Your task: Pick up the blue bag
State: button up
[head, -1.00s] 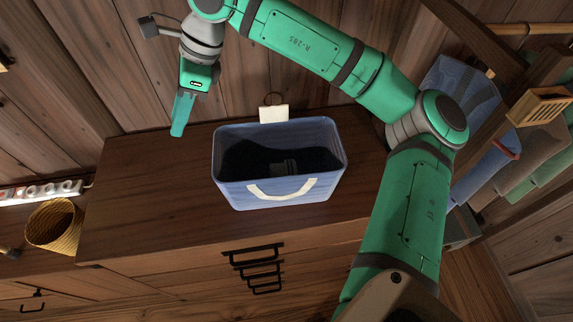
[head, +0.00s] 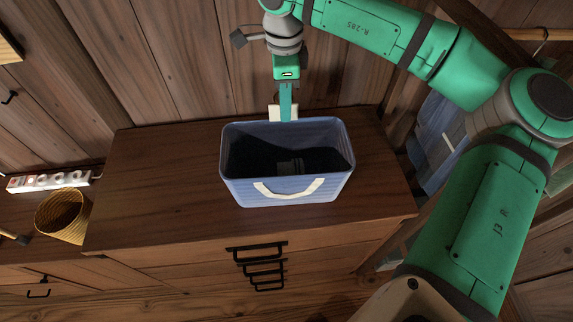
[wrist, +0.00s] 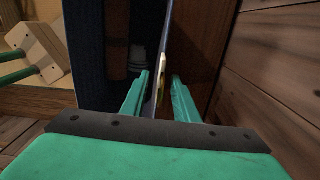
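The blue bag (head: 285,191) stands upright and open on the wooden cabinet, with a cream handle on its front side. A grey object (head: 291,166) lies in its dark inside. My gripper (head: 288,117) points down at the bag's far rim, near the cream tag or handle behind it. In the wrist view, my gripper's two green fingers (wrist: 159,88) are apart. The bag's thin rim edge (wrist: 164,45) and a pale strip run between them. The bag's dark blue inside (wrist: 88,45) shows left of the fingers. Contact with the rim cannot be told.
The cabinet top (head: 165,190) is bare left of the bag. A wicker basket (head: 63,215) and a white power strip (head: 50,180) are at the far left. The wooden wall (head: 190,60) stands close behind. Hanging cloth (head: 432,140) is at the right.

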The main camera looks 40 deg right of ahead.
notch_tip(320, 180, down, 5)
jog(key=shift+w+a+r, duration=0.15)
grip_shut()
dwell(1.4)
